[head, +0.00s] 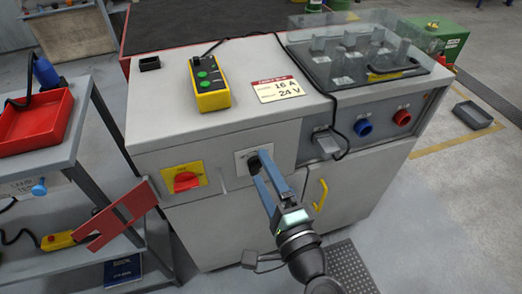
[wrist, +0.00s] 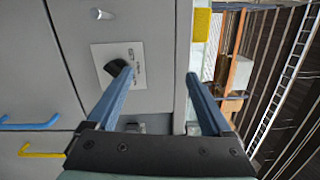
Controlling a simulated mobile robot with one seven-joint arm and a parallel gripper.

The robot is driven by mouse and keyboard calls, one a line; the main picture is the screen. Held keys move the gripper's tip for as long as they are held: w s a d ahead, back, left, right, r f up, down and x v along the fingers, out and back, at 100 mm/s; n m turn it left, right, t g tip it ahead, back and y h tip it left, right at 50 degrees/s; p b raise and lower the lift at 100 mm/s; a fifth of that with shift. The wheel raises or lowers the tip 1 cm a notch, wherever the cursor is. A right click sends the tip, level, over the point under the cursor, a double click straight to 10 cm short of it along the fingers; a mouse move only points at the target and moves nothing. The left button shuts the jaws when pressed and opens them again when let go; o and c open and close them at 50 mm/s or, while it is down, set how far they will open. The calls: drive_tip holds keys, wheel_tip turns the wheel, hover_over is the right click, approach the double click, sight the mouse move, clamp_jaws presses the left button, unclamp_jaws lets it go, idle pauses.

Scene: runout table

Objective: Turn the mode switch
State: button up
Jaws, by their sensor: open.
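The mode switch appears to be a black knob on a white plate on the grey cabinet's front; the plate (head: 241,157) shows in the head view, where my fingers partly cover the knob. In the wrist view the black knob (wrist: 116,69) sits left of centre on its plate (wrist: 104,56), which has small markings. My gripper (head: 259,160) is open, its blue fingers reaching toward the cabinet front at the plate. In the wrist view my gripper (wrist: 160,75) has the knob beside its left finger's tip, not between the fingers. I cannot tell whether they touch.
A red rotary switch (head: 186,182) on a yellow plate is left of the knob. Blue (head: 363,128) and red (head: 402,118) sockets are to the right. A yellow handle (head: 320,195) sticks out below. A red bracket (head: 115,216) projects at the left, beside a shelf cart.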

sight(258, 171)
drive_tip(key=s+d+f+m+h+p, duration=0.1)
drive_tip(key=s+d+f+m+p, duration=0.2)
drive_tip(key=s+f+m, duration=0.45)
drive_tip(key=shift+m, duration=0.45)
drive_tip(key=x, duration=0.9)
drive_tip(key=b+x, duration=0.1)
drive_tip(key=x, duration=0.3)
drive_tip(key=shift+w+d+r, duration=0.15)
drive_tip(key=shift+w+r, duration=0.1)
drive_tip(key=shift+w, duration=0.05)
clamp_jaws()
